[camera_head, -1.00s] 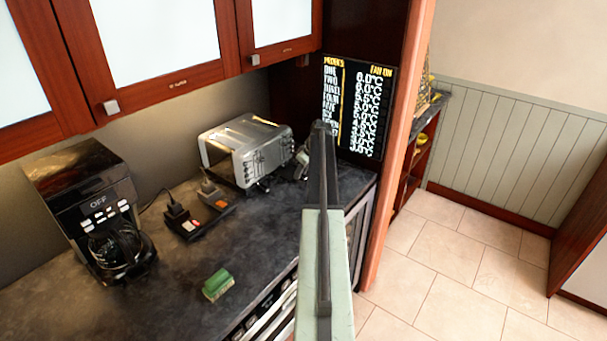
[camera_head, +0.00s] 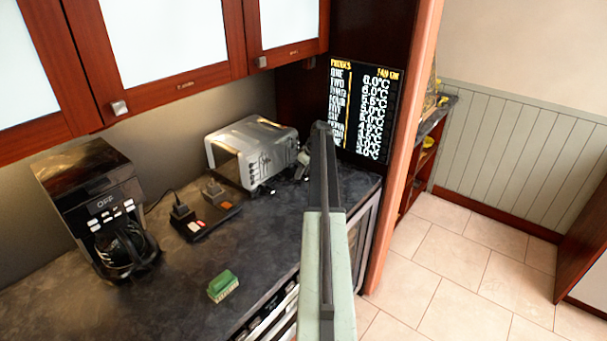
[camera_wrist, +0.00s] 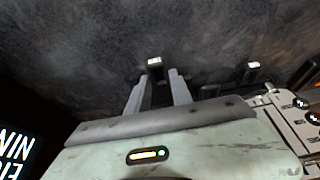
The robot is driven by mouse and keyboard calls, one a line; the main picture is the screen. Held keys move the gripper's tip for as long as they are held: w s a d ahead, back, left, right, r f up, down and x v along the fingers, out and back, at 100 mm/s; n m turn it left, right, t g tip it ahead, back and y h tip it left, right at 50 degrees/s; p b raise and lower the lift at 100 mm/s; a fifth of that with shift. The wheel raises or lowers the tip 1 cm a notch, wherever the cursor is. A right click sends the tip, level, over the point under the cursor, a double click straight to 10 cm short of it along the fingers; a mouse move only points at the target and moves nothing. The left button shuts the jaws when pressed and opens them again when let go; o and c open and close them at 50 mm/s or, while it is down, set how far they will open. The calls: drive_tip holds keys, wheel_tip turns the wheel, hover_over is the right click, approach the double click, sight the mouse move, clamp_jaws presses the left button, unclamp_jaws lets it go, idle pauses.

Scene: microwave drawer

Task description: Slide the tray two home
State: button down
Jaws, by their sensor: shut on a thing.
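My gripper (camera_wrist: 160,76) shows in the wrist view with its two grey fingers close together. It is shut on a small dark part between the fingertips, which I take to be tray two (camera_wrist: 155,62), with a pale tip showing just beyond them. Its outline is mostly hidden by the fingers. In the head view my pale green arm reaches away from me, to the right of the silver toaster (camera_head: 250,152). There the arm hides the fingers and what they hold.
A second pale-tipped part (camera_wrist: 253,65) shows right of my fingers. On the counter stand a black coffee maker (camera_head: 100,210), a green block (camera_head: 223,286) and a dark strip with plugs (camera_head: 205,220). A display board (camera_head: 362,110) stands behind my arm. Tiled floor (camera_head: 455,260) is open at right.

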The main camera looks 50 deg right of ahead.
sight(293, 174)
drive_tip(key=shift+w, duration=1.25)
drive_tip(key=shift+w, duration=0.15)
drive_tip(key=shift+w, duration=0.35)
drive_tip(key=c, duration=1.1)
unclamp_jaws()
drive_tip(key=shift+r, duration=0.1)
drive_tip(key=shift+o, duration=0.2)
drive_tip(key=shift+w, duration=0.1)
drive_tip(key=shift+s+d+r+p, duration=0.15)
drive_tip(key=shift+s+d+p, duration=0.05)
drive_tip(key=shift+s, duration=0.35)
drive_tip(key=shift+s+d+r+p, duration=0.1)
drive_tip(key=shift+s+d+p, duration=0.05)
drive_tip(key=shift+s, duration=0.35)
drive_tip(key=shift+s+r+p, duration=0.35)
drive_tip(key=shift+s, duration=0.85)
drive_tip(key=shift+s+r+p, duration=0.3)
drive_tip(key=shift+s, duration=0.85)
drive_tip(key=shift+s+r+p, duration=0.35)
drive_tip(key=shift+s, duration=0.85)
